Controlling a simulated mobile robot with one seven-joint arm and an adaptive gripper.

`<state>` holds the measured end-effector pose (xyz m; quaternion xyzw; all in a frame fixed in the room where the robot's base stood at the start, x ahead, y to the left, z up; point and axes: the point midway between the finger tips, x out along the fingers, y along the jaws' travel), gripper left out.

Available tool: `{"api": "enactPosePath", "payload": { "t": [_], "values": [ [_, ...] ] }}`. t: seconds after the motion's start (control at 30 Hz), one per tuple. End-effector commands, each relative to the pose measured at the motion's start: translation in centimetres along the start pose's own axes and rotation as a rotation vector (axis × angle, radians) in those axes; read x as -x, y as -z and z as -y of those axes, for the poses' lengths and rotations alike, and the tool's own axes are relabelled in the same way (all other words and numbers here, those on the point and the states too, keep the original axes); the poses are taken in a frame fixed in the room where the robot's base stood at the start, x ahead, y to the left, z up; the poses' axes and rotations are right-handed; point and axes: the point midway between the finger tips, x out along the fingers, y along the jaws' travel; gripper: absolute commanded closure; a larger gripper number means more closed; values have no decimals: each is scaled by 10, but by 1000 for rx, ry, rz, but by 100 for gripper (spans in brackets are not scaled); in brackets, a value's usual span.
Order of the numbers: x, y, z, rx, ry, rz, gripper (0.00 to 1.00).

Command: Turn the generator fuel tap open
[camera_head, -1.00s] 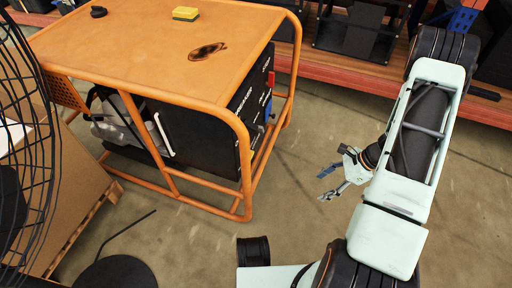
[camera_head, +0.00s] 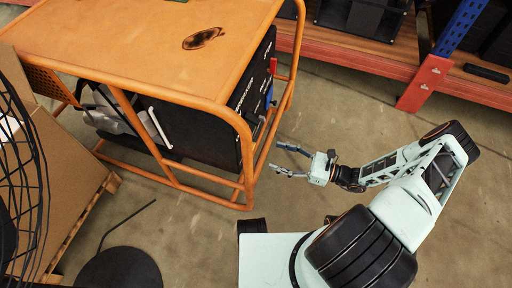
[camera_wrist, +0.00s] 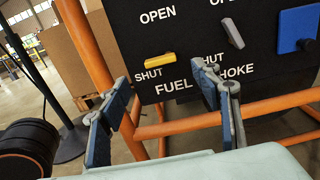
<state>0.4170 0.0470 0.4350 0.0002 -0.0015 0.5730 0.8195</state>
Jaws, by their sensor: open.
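The orange-framed generator (camera_head: 150,38) stands at the left in the head view, its black control panel facing right and seen edge-on. In the wrist view the panel (camera_wrist: 185,35) faces me. The yellow fuel tap (camera_wrist: 159,61) lies nearly level above the word FUEL, next to SHUT and below OPEN. My gripper (camera_head: 278,159) is open and empty, just right of the generator frame. In the wrist view its fingers (camera_wrist: 162,100) stand apart, low in front of the panel, with the tap above and between them. Neither finger appears to touch the tap.
A grey choke lever (camera_wrist: 232,33) and a blue switch (camera_wrist: 297,29) sit right of the tap. Orange frame bars (camera_wrist: 85,45) run left of and below the panel. A fan (camera_head: 22,180) and cardboard box (camera_head: 75,180) stand left. Floor on the right is clear up to the red-edged shelf.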

Motion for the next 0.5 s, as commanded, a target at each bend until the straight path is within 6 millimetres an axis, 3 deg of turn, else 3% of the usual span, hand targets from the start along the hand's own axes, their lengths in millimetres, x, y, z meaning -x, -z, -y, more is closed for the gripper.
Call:
{"api": "enactPosePath", "payload": {
  "t": [0.3,0.5],
  "values": [
    [-61,1,-1,-2,-4,0,42],
    [-83,1,-1,-2,-2,-1,42]
  ]
}}
